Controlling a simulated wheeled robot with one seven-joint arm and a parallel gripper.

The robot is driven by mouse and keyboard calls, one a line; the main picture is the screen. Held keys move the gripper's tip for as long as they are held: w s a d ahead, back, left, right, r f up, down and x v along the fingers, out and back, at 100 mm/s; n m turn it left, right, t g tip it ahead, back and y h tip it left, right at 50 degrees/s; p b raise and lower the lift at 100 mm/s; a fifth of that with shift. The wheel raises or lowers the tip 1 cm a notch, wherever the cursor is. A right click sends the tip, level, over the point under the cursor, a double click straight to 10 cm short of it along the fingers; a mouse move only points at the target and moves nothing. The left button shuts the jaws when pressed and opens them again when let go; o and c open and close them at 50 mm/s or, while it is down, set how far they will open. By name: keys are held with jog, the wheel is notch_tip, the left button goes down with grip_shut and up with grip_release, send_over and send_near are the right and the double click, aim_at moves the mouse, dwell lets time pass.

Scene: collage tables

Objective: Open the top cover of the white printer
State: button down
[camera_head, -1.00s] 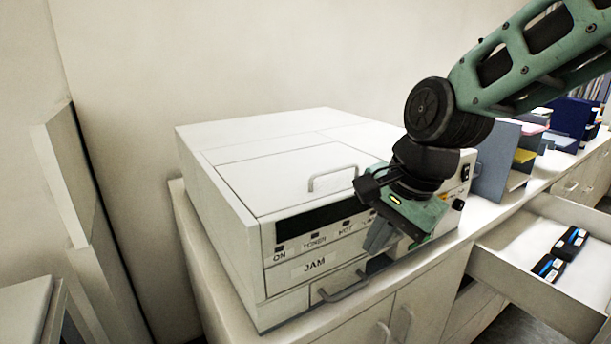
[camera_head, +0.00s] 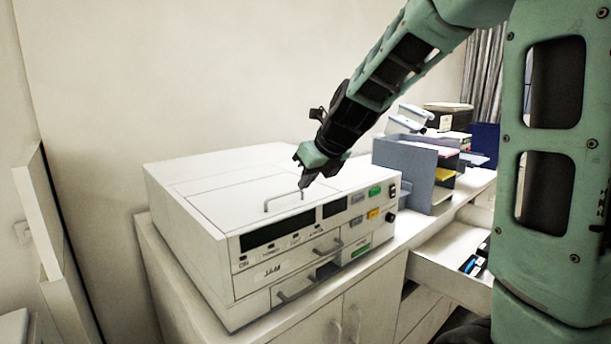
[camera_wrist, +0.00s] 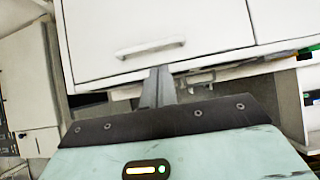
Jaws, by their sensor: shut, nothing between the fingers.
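The white printer (camera_head: 215,262) stands on a white cabinet, its top cover (camera_head: 225,200) lying flat and closed. A thin grey bar handle (camera_head: 284,200) stands up at the front edge of the cover. In the wrist view the cover (camera_wrist: 170,30) and its handle (camera_wrist: 150,48) are just beyond the fingers. My gripper (camera_head: 304,184) is shut and empty, beside the right end of the handle and above the printer top. In the wrist view the closed fingertips (camera_wrist: 160,72) point toward the handle; whether they touch it I cannot tell.
The printer front has dark display windows, buttons and lower handles (camera_head: 297,292). An open drawer (camera_head: 440,262) with dark cartridges juts out at the right. A blue-grey organizer (camera_head: 405,170) stands right of the printer.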

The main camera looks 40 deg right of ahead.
aim_at(291, 204)
jog(key=x, duration=0.6)
jog(key=shift+w+f, duration=0.1)
